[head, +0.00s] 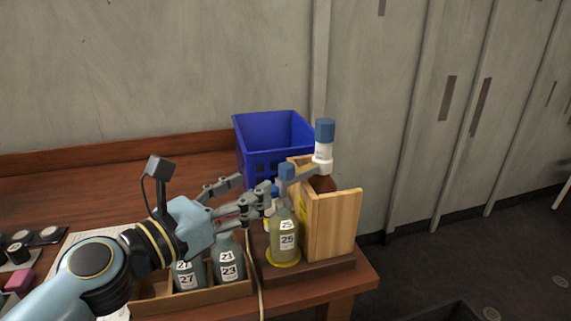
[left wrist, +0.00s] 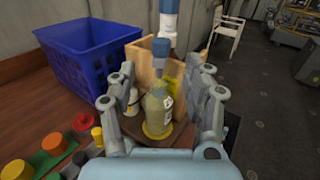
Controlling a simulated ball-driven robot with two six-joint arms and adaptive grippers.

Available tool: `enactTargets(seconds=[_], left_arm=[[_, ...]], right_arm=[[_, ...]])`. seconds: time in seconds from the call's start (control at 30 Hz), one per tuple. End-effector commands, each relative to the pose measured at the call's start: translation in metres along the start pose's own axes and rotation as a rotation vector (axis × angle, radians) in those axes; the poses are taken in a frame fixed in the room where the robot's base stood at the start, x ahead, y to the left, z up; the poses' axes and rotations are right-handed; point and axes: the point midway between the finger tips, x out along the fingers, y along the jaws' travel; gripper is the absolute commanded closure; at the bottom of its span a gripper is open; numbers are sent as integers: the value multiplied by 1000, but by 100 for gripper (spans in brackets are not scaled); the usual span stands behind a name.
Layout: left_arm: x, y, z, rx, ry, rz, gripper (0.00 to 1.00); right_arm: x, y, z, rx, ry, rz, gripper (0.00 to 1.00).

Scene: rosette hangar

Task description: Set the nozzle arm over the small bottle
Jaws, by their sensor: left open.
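The nozzle arm (head: 305,170) reaches left from a dispenser with a white neck and blue cap (head: 324,140); its blue head (head: 286,172) appears above the bottle numbered 25 (head: 287,242). That bottle is pale yellow-green and stands upright on a yellow ring. A smaller bottle (left wrist: 133,98) stands behind it, mostly hidden in the head view. My left gripper (head: 254,185) is open, just left of the blue head. In the left wrist view its fingers lie either side of the blue head (left wrist: 160,52) and bottle, with no visible contact. My right gripper is not in view.
A wooden holder (head: 335,225) surrounds the dispenser at the table's right end. A blue crate (head: 270,130) stands behind. A wooden tray (head: 205,300) with bottles 27 and 23 sits in front of my gripper. Colored knobs (left wrist: 53,142) lie at left.

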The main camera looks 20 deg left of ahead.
Motion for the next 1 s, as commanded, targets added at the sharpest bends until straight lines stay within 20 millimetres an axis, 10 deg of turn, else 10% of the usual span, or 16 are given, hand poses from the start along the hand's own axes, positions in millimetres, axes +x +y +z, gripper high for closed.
enactTargets(seconds=[0.5, 1.0], left_arm=[[90, -1, -1, 4, 2, -2, 49], [102, -1, -2, 6, 3, -2, 58]], right_arm=[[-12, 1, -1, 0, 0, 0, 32], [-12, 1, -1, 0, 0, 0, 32]])
